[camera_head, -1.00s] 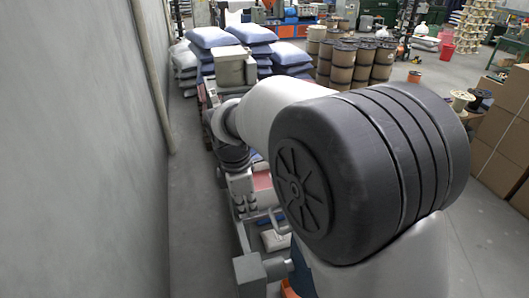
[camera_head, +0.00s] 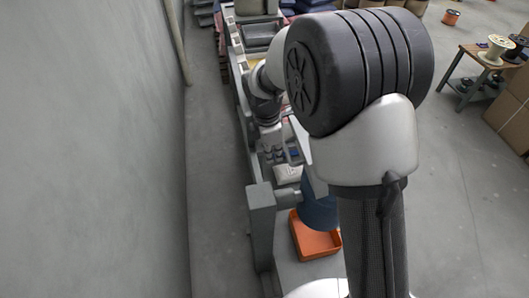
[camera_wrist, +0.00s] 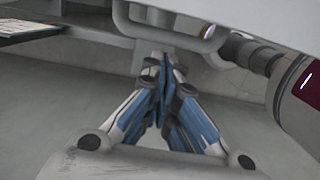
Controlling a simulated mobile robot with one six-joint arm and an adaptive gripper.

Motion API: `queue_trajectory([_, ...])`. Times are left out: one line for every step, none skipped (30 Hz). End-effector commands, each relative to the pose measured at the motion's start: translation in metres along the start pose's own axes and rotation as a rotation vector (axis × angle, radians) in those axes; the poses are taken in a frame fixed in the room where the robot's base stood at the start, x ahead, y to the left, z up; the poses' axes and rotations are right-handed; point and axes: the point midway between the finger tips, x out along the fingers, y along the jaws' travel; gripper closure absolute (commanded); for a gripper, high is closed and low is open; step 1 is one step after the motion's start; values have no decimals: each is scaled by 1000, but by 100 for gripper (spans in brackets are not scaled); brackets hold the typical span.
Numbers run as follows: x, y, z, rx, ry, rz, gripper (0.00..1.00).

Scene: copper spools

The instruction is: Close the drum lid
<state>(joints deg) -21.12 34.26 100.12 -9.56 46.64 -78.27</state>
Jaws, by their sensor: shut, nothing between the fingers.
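In the wrist view my gripper (camera_wrist: 162,62) is shut and empty. Its blue-and-white fingers meet just below a pale grey bent bar (camera_wrist: 205,50), which looks like a handle; I cannot tell whether they touch it. A broad pale panel (camera_wrist: 270,18) runs along the top right above the bar. I cannot tell for sure whether this panel is the drum lid, or whether the lid is open.
An orange tray (camera_head: 318,243) lies low beside a blue rounded thing (camera_head: 319,212). A grey wall (camera_head: 90,150) stands close on the left. A small table (camera_head: 468,85) with spools is at the upper right. A dark red rounded part (camera_wrist: 302,100) is right of my gripper.

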Motion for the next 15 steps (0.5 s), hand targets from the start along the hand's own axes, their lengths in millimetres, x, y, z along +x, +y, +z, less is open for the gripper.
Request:
queue_trajectory([-2,0,3,1,0,0,100])
queue_trajectory([-2,0,4,1,0,0,100])
queue_trajectory([-2,0,5,0,0,0,100])
queue_trajectory([-2,0,6,0,0,0,100])
queue_trajectory([-2,0,6,0,0,0,100])
queue_trajectory([-2,0,6,0,0,0,100])
queue_trajectory([-2,0,6,0,0,0,100])
queue_trajectory([-2,0,6,-1,0,0,100])
queue_trajectory([-2,0,6,0,0,0,100])
queue_trajectory([-2,0,6,0,0,0,100])
queue_trajectory([-2,0,6,0,0,0,100])
queue_trajectory([-2,0,6,0,0,0,100])
queue_trajectory([-3,0,6,0,0,0,100])
queue_trajectory([-3,0,6,0,1,0,100])
queue_trajectory([-3,0,7,0,3,0,100])
